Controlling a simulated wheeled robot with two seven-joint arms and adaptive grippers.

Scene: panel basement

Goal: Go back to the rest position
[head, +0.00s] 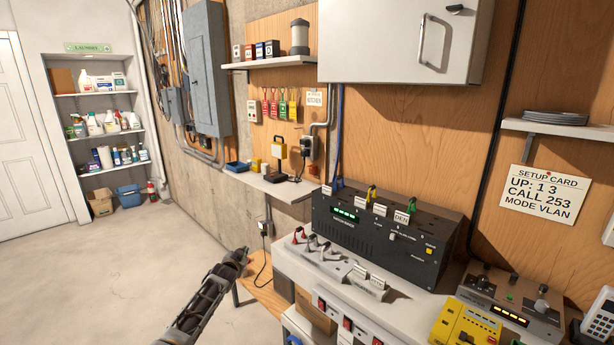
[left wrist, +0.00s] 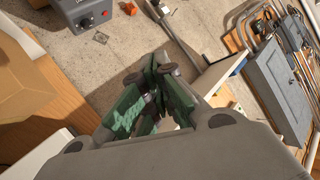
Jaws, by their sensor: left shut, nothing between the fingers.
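My left gripper (head: 240,258) is raised at the lower middle of the head view, in front of the bench and over the floor. It is shut and empty, and it touches nothing that I can see. In the left wrist view its green-padded fingers (left wrist: 153,88) are together with nothing between them. My right gripper is not in view.
The bench (head: 285,262) on the right holds a black switch panel (head: 385,238), a yellow box (head: 468,322) and a brown console (head: 515,300). A small shelf (head: 268,188) juts from the wall. Open floor (head: 120,270) lies to the left.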

